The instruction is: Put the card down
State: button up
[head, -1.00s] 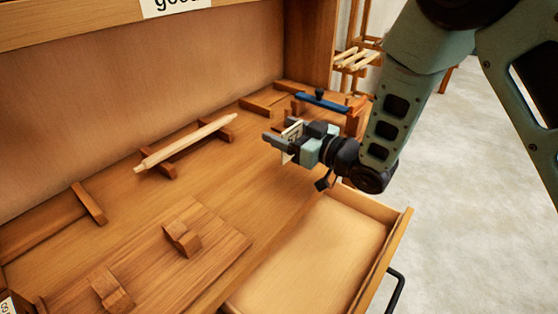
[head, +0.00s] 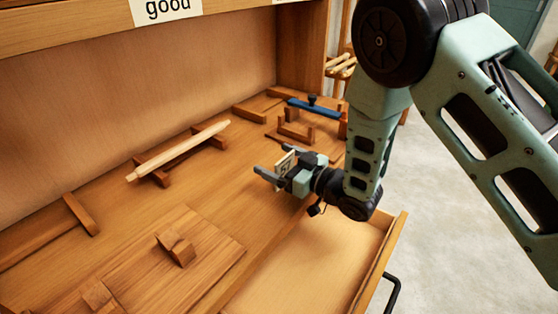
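The card (head: 287,163) is a small pale piece with a dark mark, partly hidden by my gripper's fingers. My gripper (head: 272,165) holds it between its grey fingers, over the wooden bench top (head: 225,185). It points left, above the bench's front part near the open drawer. The fingers look slightly apart with the card between them. Whether the card's lower edge touches the bench cannot be told.
A pale wooden rod (head: 178,150) rests on two brown supports. A blue tool (head: 314,107) lies on a holder at the back right. The open drawer (head: 310,265) is empty where visible. A raised board with blocks (head: 177,248) is at front left.

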jog(key=b+v, duration=0.2)
jog(key=v, duration=1)
jog(key=s+a+r+m+g+h, duration=0.1)
jog(key=s+g+h, duration=0.3)
jog(key=h, duration=0.5)
jog(key=shift+s+r+m+g, duration=0.45)
jog(key=shift+s+m, duration=0.25)
jog(key=shift+s, duration=0.4)
jog(key=shift+o, duration=0.5)
jog(key=s+d+r+g+h, duration=0.2)
jog(key=s+g, duration=0.1)
jog(key=s, duration=0.6)
jog(key=s+d+r+g+h, duration=0.2)
jog(key=s+g, duration=0.1)
jog(key=s, duration=0.6)
jog(key=shift+s+d+r+h, duration=0.15)
jog(key=shift+s+r+h, duration=0.1)
jog(key=shift+r+h, duration=0.05)
jog(key=shift+p, duration=0.3)
